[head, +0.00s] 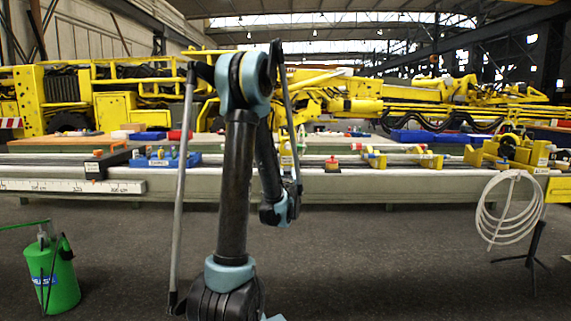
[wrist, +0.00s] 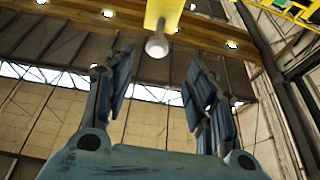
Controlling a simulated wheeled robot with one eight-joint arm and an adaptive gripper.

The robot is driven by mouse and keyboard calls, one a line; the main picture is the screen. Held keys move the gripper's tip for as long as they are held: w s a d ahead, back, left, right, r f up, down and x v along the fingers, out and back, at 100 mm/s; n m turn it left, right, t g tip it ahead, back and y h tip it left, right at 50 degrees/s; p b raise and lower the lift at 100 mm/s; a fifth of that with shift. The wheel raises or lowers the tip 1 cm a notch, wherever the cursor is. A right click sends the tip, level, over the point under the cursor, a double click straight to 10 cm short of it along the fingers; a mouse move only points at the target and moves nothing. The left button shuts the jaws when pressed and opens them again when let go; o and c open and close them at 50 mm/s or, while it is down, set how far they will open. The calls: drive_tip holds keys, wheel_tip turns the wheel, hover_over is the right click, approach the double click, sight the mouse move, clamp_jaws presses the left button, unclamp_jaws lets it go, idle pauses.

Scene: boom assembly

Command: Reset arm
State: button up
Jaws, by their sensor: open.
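My arm (head: 236,190) stands folded in the middle of the head view, raised in front of the workbench. In the wrist view my gripper (wrist: 160,78) has its two dark fingers spread apart, with nothing between them. The fingers point up toward the roof beams and the high windows. In the head view I cannot make out the gripper clearly among the arm links.
A long workbench (head: 390,188) crosses the head view, with blue bins (head: 417,136) and several small parts on it. Yellow boom machinery (head: 115,110) stands behind. A green canister (head: 62,277) is at left, a coiled hose (head: 486,222) at right. The floor between is clear.

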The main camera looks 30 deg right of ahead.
idle(0.3)
drive_tip(key=s+a+f+g+y, duration=0.25)
drive_tip(key=a+f+g, duration=0.2)
drive_tip(key=a, duration=0.75)
drive_tip(key=s+a+f+g+y, duration=0.2)
drive_tip(key=a+f+g+y, duration=0.3)
drive_tip(key=a, duration=0.7)
drive_tip(key=s+a+f+n+g+y, duration=0.1)
drive_tip(key=s+a+f+n+g, duration=0.1)
drive_tip(key=s+a+f, duration=0.2)
drive_tip(key=s+a+f+n+g+y, duration=0.1)
drive_tip(key=s+a+f+n+g, duration=0.1)
drive_tip(key=s+a+f, duration=0.3)
drive_tip(key=s+a+f+n+g+y, duration=0.2)
drive_tip(key=s+a+f+g, duration=0.1)
drive_tip(key=s+a, duration=0.8)
drive_tip(key=s+f, duration=0.1)
drive_tip(key=s, duration=0.3)
drive_tip(key=shift+s+a+f, duration=0.15)
drive_tip(key=shift+s+f, duration=0.05)
drive_tip(key=shift+s, duration=0.2)
drive_tip(key=shift+g, duration=0.25)
drive_tip(key=shift+w+f, duration=0.2)
drive_tip(key=shift+w, duration=0.3)
